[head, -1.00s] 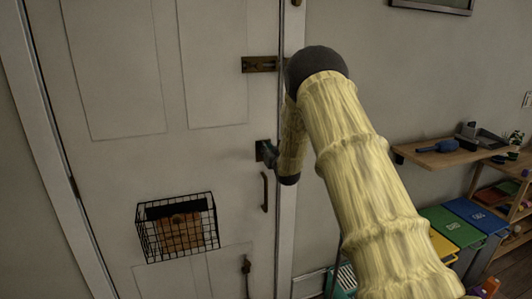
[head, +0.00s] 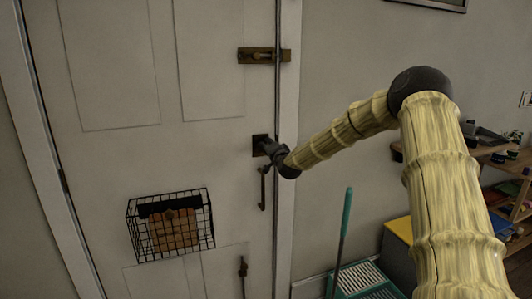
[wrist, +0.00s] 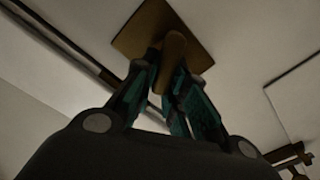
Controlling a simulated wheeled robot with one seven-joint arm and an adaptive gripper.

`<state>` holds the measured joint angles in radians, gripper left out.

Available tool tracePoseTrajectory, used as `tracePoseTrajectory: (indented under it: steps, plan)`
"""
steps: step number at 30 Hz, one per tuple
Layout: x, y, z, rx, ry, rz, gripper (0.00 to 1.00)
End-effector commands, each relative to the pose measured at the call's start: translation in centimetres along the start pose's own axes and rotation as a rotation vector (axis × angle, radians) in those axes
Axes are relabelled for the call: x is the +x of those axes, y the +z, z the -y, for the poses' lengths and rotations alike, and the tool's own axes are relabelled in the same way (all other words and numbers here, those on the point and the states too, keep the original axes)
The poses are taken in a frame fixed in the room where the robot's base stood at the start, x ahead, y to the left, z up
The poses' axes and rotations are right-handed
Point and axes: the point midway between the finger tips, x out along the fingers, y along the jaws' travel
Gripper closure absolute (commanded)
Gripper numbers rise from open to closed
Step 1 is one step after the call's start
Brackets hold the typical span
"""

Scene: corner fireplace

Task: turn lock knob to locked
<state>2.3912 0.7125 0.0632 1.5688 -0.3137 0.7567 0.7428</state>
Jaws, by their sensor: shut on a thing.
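The lock knob (wrist: 174,48) is a brown, elongated thumb-turn on a square bronze plate (wrist: 140,28) in the wrist view. In the head view the plate (head: 258,143) sits on the white door (head: 120,160), near its right edge, above the pull handle. My gripper (wrist: 168,72) is shut on the knob, with one finger on each side of it. In the head view my gripper (head: 268,147) is at the plate and hides the knob. The knob's exact turn angle is hard to tell.
A brass slide bolt (head: 262,55) is above the lock. A curved handle (head: 263,188) is just below my gripper. A wire basket (head: 172,225) hangs on the door. A teal-handled broom (head: 346,225) and a wooden shelf (head: 498,150) are to the right.

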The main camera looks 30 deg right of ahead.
Motion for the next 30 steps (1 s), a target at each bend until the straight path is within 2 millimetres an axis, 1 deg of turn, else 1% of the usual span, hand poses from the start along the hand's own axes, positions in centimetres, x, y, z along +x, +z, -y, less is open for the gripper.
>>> tracePoseTrajectory:
  steps: [1,9,15,21,30]
  plan:
    - [-0.03,-0.01,-0.82,0.050,0.001,-0.004,1.00]
    - [-0.02,0.08,-1.24,0.279,0.001,-0.004,1.00]
    - [0.00,0.13,-1.36,0.401,0.001,-0.004,1.00]
    - [0.01,0.14,-1.35,0.478,0.001,-0.004,1.00]
    - [0.03,0.16,-1.26,0.515,0.002,-0.003,1.00]
